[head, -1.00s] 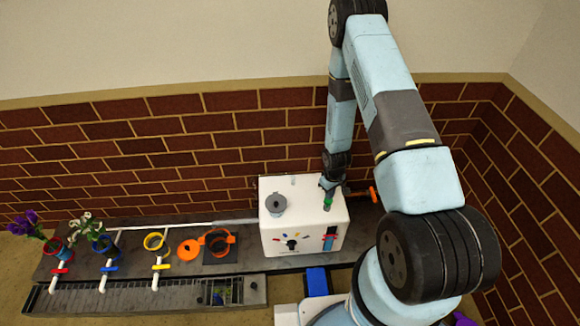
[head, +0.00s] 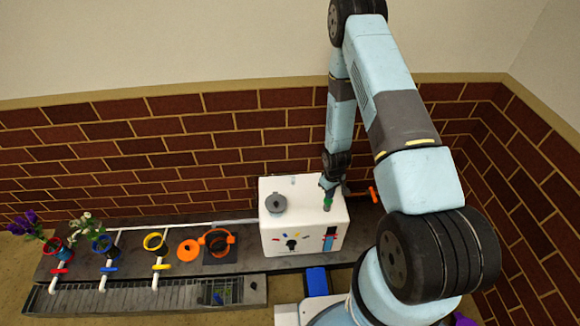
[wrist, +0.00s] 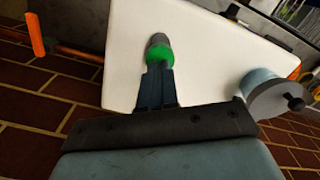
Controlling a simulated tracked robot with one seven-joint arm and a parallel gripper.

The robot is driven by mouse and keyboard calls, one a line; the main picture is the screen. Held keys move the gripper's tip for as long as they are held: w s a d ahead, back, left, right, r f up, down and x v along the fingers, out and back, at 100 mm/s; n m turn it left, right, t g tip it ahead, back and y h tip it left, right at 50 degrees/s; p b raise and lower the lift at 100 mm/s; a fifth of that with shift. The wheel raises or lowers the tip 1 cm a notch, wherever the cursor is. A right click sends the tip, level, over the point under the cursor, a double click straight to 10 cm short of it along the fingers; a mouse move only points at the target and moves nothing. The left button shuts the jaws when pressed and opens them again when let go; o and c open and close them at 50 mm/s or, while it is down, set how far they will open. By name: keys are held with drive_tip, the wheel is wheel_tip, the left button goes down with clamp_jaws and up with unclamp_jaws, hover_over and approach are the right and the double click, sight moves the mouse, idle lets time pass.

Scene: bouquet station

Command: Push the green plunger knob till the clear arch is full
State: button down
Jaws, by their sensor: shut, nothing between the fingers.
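The green plunger knob (head: 327,203) stands on the top right of a white box (head: 290,225). In the wrist view the green knob (wrist: 159,55) has a grey cap and sits at the tips of my gripper (wrist: 157,72). My gripper (head: 328,188) points down at the knob with its fingers together, and nothing is held between them. The fingertips appear to touch the knob or lie very close to it. I cannot make out a clear arch or how full it is.
A grey lidded pot (head: 276,203) stands on the box's top left. An orange handle (head: 373,195) sticks out at the right. Orange (head: 216,242), yellow (head: 155,242) and blue (head: 102,244) rings and flowers (head: 88,226) line the counter to the left.

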drive_tip(key=shift+f, duration=0.1)
drive_tip(key=shift+f, duration=1.9)
drive_tip(key=shift+r, duration=2.3)
drive_tip(key=shift+f, duration=0.1)
drive_tip(key=shift+f, duration=2.15)
drive_tip(key=shift+r, duration=2.25)
